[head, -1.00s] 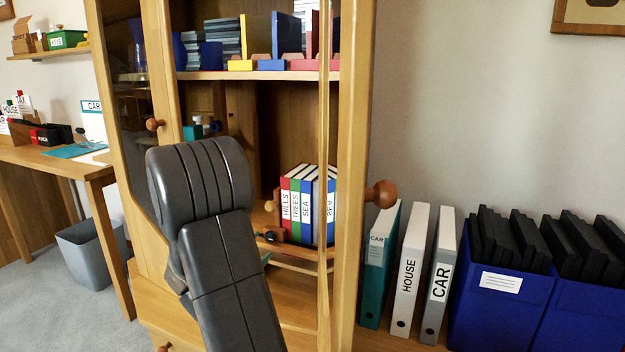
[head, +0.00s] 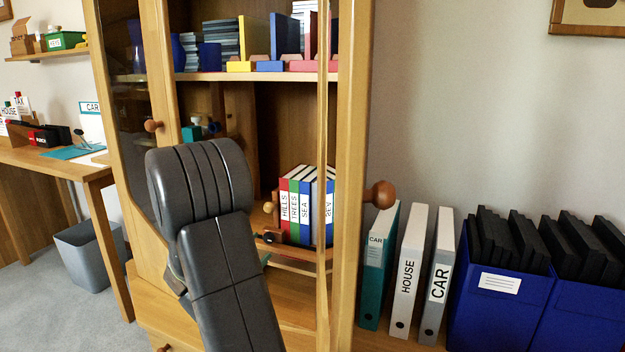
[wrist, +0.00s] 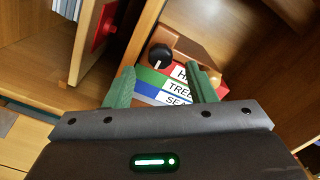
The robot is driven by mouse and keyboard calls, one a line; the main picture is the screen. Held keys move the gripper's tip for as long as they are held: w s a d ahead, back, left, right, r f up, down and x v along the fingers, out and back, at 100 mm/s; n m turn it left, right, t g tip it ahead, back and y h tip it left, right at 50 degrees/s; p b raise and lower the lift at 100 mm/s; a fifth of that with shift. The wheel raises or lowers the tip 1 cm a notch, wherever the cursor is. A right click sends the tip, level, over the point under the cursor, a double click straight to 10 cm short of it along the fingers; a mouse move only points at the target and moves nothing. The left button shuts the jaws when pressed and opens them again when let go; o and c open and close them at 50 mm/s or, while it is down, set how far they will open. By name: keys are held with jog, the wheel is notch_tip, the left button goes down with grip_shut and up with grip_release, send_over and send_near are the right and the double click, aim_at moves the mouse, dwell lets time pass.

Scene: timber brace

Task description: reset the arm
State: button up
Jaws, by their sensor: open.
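My gripper (wrist: 163,82) is open in the wrist view, with its two green fingers apart and nothing held between them. Beyond the fingers are the HILLS, TREES and SEA books (wrist: 165,88) and a wooden brace (wrist: 188,40) with a black knob. How far the fingertips are from them is hard to tell.
The open cabinet (head: 352,150) has a door edge and a round wooden knob (head: 381,194) at its right. Binders (head: 408,270) and blue boxes (head: 500,308) stand to the right. A desk (head: 60,165) and a grey bin (head: 88,255) are at the left.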

aim_at(267, 238)
jog(key=p+v, duration=0.3)
jog(key=v, duration=0.8)
jog(key=b+x, duration=0.4)
jog(key=x, duration=1)
jog(key=shift+d+f+b, duration=0.1)
jog(key=shift+b, duration=0.2)
jog(key=shift+r+n+p, duration=0.25)
jog(key=shift+n+p, duration=0.05)
jog(key=shift+p, duration=0.25)
jog(key=shift+r+n+p, duration=0.1)
jog(key=shift+n+p, duration=0.6)
jog(key=shift+n, duration=0.3)
jog(key=n+p, duration=0.5)
jog(key=n, duration=0.1)
jog(key=shift+n+p, duration=0.3)
jog(key=shift+p, duration=0.1)
jog(key=n+p, duration=0.5)
jog(key=n, duration=0.1)
jog(key=shift+n+p, duration=0.3)
jog(key=shift+p, duration=0.05)
jog(key=shift+n+p, duration=0.9)
jog(key=shift+n, duration=0.5)
jog(key=shift+s, duration=0.1)
